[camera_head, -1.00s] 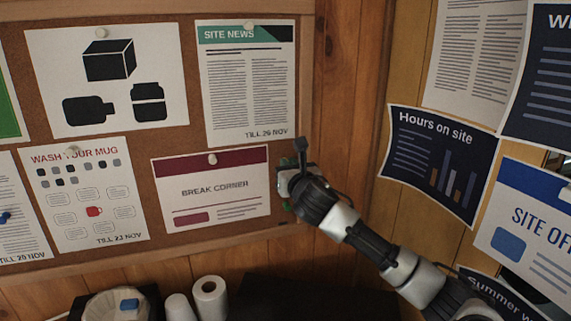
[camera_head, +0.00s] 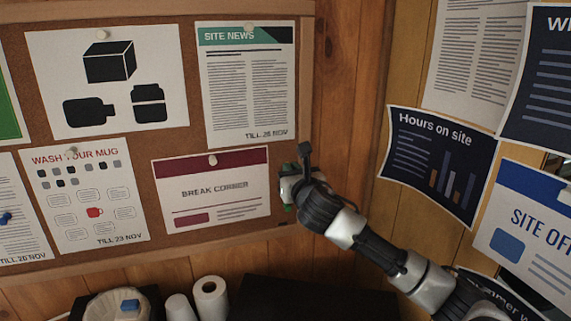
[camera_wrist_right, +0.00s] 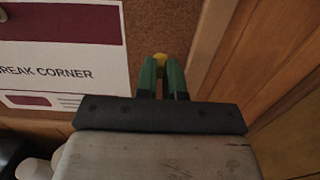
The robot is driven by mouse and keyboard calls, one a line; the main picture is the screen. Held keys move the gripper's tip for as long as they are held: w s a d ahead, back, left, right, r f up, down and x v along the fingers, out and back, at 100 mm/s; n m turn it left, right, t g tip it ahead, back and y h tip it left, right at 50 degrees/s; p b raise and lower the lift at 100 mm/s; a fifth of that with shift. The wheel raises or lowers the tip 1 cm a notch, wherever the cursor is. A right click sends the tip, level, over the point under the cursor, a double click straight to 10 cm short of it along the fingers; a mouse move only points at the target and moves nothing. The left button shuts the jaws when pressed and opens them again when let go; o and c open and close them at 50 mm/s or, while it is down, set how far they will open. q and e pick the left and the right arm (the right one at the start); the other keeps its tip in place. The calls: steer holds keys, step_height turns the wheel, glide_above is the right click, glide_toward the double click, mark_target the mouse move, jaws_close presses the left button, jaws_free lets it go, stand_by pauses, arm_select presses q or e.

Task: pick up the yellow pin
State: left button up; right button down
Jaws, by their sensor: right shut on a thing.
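The yellow pin (camera_wrist_right: 160,58) shows in the right wrist view as a small yellow spot between my right gripper's green fingertips. It is at the cork board, just right of the Break Corner sheet. My right gripper (camera_wrist_right: 163,75) is shut on it. In the head view my right gripper (camera_head: 289,187) is at the board's right edge, and the pin is hidden behind it. I cannot tell whether the pin's point is still in the cork. My left gripper is not in view.
The cork board (camera_head: 140,260) carries several sheets, including the Break Corner sheet (camera_head: 240,195) close to the gripper's left. A wood wall (camera_head: 345,90) lies to the right.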

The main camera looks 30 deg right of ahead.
steer(key=shift+v, duration=1.25)
steer(key=shift+s+a+r+p, duration=0.2)
steer(key=shift+s+r+p, duration=0.3)
steer(key=shift+s, duration=0.3)
steer(key=shift+s+a+r+p, duration=0.2)
steer(key=shift+s+r+p, duration=0.35)
steer(key=shift+s, duration=0.25)
steer(key=shift+s+a+r+p, duration=0.2)
steer(key=shift+s+r+p, duration=0.15)
steer(key=shift+s+p, duration=0.4)
